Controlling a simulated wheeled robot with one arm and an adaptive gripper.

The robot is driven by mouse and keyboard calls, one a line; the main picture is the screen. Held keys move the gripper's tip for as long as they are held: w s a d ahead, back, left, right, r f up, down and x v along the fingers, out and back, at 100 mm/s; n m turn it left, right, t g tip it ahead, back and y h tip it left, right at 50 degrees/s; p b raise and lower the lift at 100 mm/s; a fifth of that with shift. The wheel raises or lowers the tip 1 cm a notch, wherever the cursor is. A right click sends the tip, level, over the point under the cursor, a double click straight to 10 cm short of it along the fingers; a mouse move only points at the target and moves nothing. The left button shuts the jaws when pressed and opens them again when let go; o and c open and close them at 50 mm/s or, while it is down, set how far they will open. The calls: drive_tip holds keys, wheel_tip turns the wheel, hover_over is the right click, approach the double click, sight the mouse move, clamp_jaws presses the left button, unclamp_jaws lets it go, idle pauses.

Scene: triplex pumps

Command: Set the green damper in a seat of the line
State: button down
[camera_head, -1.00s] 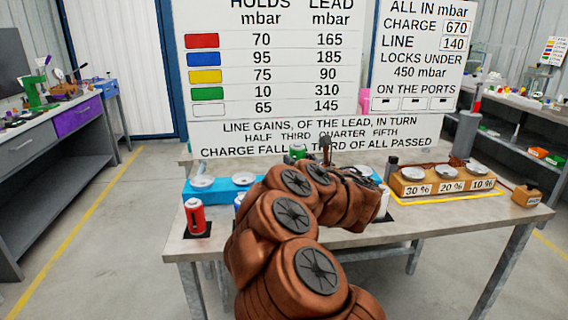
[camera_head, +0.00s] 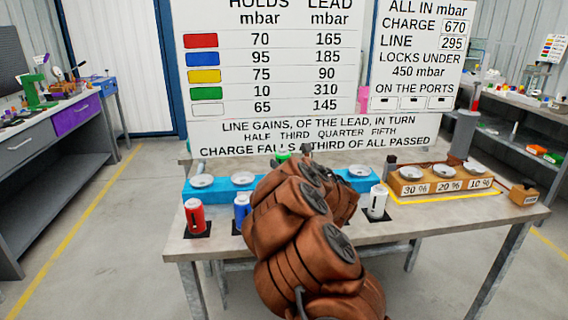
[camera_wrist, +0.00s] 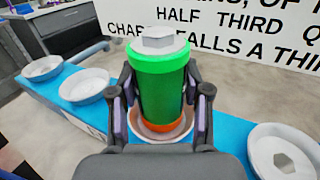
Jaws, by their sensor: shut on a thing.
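The green damper (camera_wrist: 162,88), with a pale hexagonal top, stands upright between the fingers of my gripper (camera_wrist: 165,112), which is shut on it. Its base is in a round seat (camera_wrist: 185,128) of the blue line (camera_wrist: 228,134); an orange-red band shows at the bottom. Two empty white seats (camera_wrist: 84,85) are to its left and another seat (camera_wrist: 283,153) with a grey hexagonal centre is to its right. In the head view the green top (camera_head: 283,155) shows behind my arm, at the blue line (camera_head: 222,188); my gripper is mostly hidden there.
A red can (camera_head: 195,217), a blue can (camera_head: 242,210) and a white can (camera_head: 376,202) stand on dark pads at the table's front. A wooden block (camera_head: 440,182) with dishes marked 30 %, 20 % and 10 % is at right. The board (camera_head: 420,55) reads CHARGE 670, LINE 295.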

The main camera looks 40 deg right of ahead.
drive_tip(key=shift+f+b, duration=0.2)
drive_tip(key=shift+b, duration=0.15)
drive_tip(key=c, duration=0.5)
unclamp_jaws()
drive_tip(key=shift+r, duration=0.2)
drive_tip(key=shift+s+r+p, duration=0.1)
drive_tip(key=shift+r+p, duration=0.05)
drive_tip(key=shift+p, duration=0.35)
drive_tip(key=shift+s+a+b, duration=0.35)
drive_tip(key=shift+s, duration=1.6)
drive_tip(key=shift+s+a+b, duration=0.35)
drive_tip(key=shift+s+a, duration=0.05)
drive_tip(key=shift+s, duration=1.6)
drive_tip(key=shift+s+a+b, duration=0.35)
drive_tip(key=shift+s, duration=1.6)
drive_tip(key=shift+w, duration=0.1)
